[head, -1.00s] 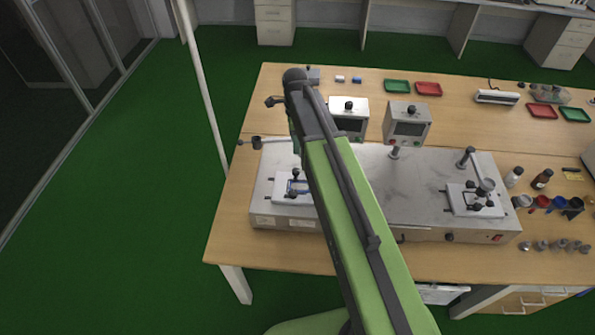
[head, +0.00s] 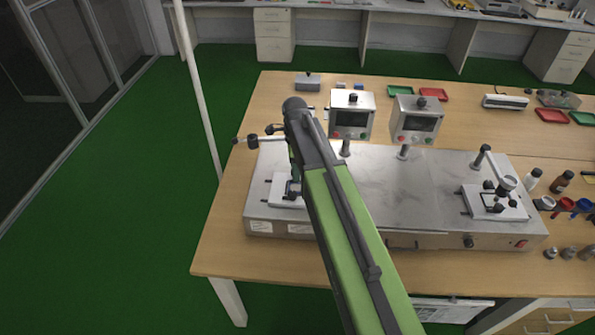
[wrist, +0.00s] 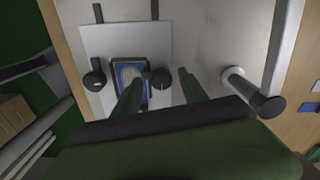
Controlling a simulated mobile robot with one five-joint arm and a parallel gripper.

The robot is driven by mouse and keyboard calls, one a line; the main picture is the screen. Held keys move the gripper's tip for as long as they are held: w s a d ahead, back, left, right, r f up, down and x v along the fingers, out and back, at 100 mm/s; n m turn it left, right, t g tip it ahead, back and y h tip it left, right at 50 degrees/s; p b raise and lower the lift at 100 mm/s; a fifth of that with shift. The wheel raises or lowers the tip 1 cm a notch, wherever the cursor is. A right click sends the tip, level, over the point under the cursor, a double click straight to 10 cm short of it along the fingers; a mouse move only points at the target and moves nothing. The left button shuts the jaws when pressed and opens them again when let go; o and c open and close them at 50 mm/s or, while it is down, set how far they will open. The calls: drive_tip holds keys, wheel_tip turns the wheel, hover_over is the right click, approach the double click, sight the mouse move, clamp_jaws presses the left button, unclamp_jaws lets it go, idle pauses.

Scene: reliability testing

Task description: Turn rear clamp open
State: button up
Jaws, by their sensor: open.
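The rear clamp's black round knob (wrist: 161,78) shows in the wrist view at the right edge of a blue-framed specimen piece (wrist: 120,68). The front clamp's black knob (wrist: 95,80) stands to the left of that piece. My gripper (wrist: 160,92) is open, with its two green fingers on either side of the rear knob in the picture. I cannot tell whether they touch it. In the head view my arm largely hides the clamps on the left plate (head: 279,196).
A post with a black cap (wrist: 265,102) stands close to the right of my gripper in the wrist view. The right station's plate (head: 510,212) carries similar clamps. Two small display boxes (head: 352,117) stand behind the long metal unit (head: 400,190). Bottles and cups stand at the right.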

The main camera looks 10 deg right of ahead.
clamp_jaws()
drive_tip(key=shift+s+d, duration=0.1)
drive_tip(key=shift+d, duration=0.25)
drive_tip(key=shift+a, duration=0.3)
drive_tip(key=shift+a+n, duration=0.15)
drive_tip(key=shift+n, duration=0.35)
drive_tip(key=n, duration=0.7)
drive_tip(key=shift+n, duration=0.4)
drive_tip(key=n, duration=0.9)
